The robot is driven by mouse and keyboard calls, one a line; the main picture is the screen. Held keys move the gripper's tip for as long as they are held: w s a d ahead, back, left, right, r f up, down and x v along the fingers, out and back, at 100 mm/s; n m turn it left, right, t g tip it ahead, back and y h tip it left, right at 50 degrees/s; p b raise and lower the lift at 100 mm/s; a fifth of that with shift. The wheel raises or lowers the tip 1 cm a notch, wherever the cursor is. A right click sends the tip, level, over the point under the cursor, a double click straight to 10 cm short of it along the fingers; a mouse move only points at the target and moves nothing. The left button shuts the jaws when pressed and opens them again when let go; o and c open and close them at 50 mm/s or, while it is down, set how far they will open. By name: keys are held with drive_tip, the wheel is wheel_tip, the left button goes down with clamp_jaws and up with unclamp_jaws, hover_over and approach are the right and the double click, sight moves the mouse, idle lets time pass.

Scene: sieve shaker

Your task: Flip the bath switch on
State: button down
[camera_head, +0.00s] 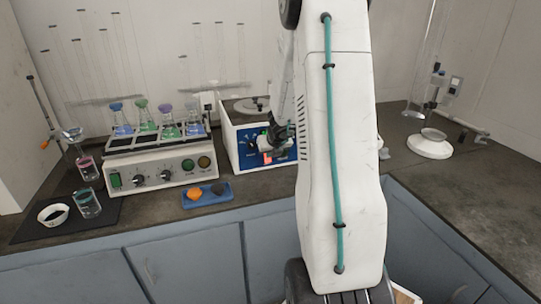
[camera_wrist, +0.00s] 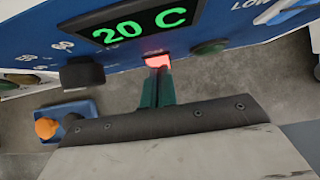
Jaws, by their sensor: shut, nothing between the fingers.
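The bath (camera_head: 231,127) is a white box with a blue front panel, standing at the back of the bench in the head view. Its panel fills the top of the wrist view, with a lit green display (camera_wrist: 146,22) reading 20 C. The bath switch (camera_wrist: 157,61) is a small rocker glowing red below the display; its red glow also shows in the head view (camera_head: 267,157). My gripper (camera_wrist: 159,73) is shut and empty, its fingertips right at the switch's lower edge. I cannot tell whether they touch it. The fingertips hide part of the switch.
A black knob (camera_wrist: 82,73) and a green round button (camera_wrist: 209,47) flank the switch. A blue tray (camera_head: 206,194) with orange and dark pieces lies in front. A shaker (camera_head: 150,170) with flasks stands to the left. My arm hides the bath's right side.

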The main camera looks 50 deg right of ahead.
drive_tip(key=shift+r, duration=0.15)
drive_tip(key=shift+r, duration=0.65)
drive_tip(key=v, duration=1.1)
drive_tip(key=shift+s, duration=0.35)
drive_tip(key=shift+a, duration=0.2)
idle(0.6)
